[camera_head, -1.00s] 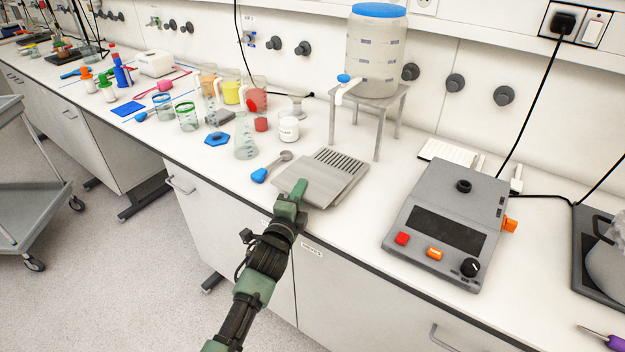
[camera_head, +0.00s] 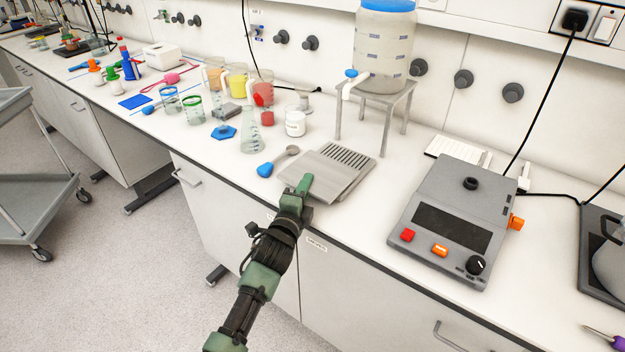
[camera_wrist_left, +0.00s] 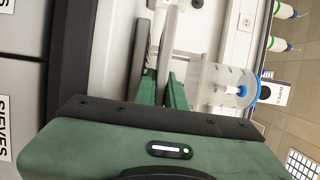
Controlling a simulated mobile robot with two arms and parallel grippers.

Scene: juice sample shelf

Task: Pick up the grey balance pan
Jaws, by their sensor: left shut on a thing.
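The grey balance pan (camera_head: 308,167) is a flat, pale grey plate near the front edge of the white bench in the head view. It lies against or over a grey slotted part (camera_head: 347,158); I cannot tell whether there is a gap beneath it. My left gripper (camera_head: 304,184) has green fingers and is shut on the pan's front edge. In the left wrist view its green fingers (camera_wrist_left: 162,88) show on either side of thin grey edges, seen nearly edge-on. The fingers hide part of the pan's front edge. My right gripper is not in view.
A blue-handled scoop (camera_head: 270,168) lies left of the pan. Behind it are a flask (camera_head: 251,138) and a blue-lidded dispenser (camera_head: 384,50) on a metal stand (camera_head: 376,92). A grey instrument (camera_head: 455,220) stands to the right. Bare bench lies between it and the pan.

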